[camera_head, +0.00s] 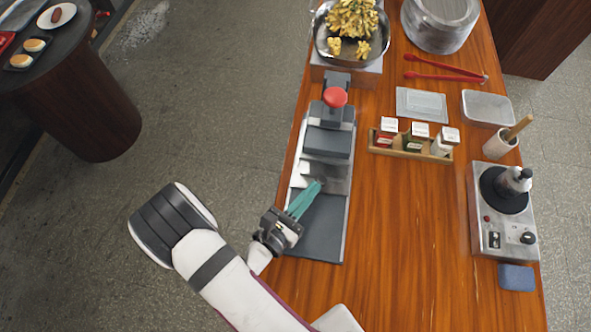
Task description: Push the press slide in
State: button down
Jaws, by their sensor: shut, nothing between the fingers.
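The press (346,212) is a long grey metal device lying along the left side of the wooden counter. Its dark slide block (329,141) carries a red round knob (335,97) at the far end. A bright metal channel shows in its middle, with a dark flat plate at the near end. My gripper (314,188) has teal fingers, shut with nothing between them. The fingers point up and right over the middle of the press, just short of the slide block. Whether the tips touch the press I cannot tell.
A metal bowl of yellow food (323,47) stands beyond the press. A wooden spice rack (411,151) sits to its right, with red tongs (445,77) and a tray (487,108) farther off. A burner-like appliance (494,253) stands at right. The counter's near middle is clear.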

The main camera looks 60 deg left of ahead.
jog(key=shift+w+a, duration=0.15)
jog(key=shift+a, duration=0.1)
jog(key=v, duration=1.4)
jog(key=shift+d, duration=0.3)
jog(key=w+d+r+m+g+h, duration=0.6)
jog(key=w+d+r+m+h, duration=0.3)
jog(key=w+d+m+h, duration=0.6)
jog(key=s+d+r+m+g+y, duration=0.2)
jog(key=d+r+m+g+y, duration=0.2)
jog(key=m, duration=1.1)
jog(key=s+d+r+m+g+y, duration=0.3)
jog(key=d+r+m+g+y, duration=0.1)
jog(key=m, duration=1.1)
jog(key=shift+d+g+y, duration=0.9)
jog(key=shift+d+y, duration=0.1)
jog(key=shift+y, duration=0.9)
jog(key=shift+r, duration=0.1)
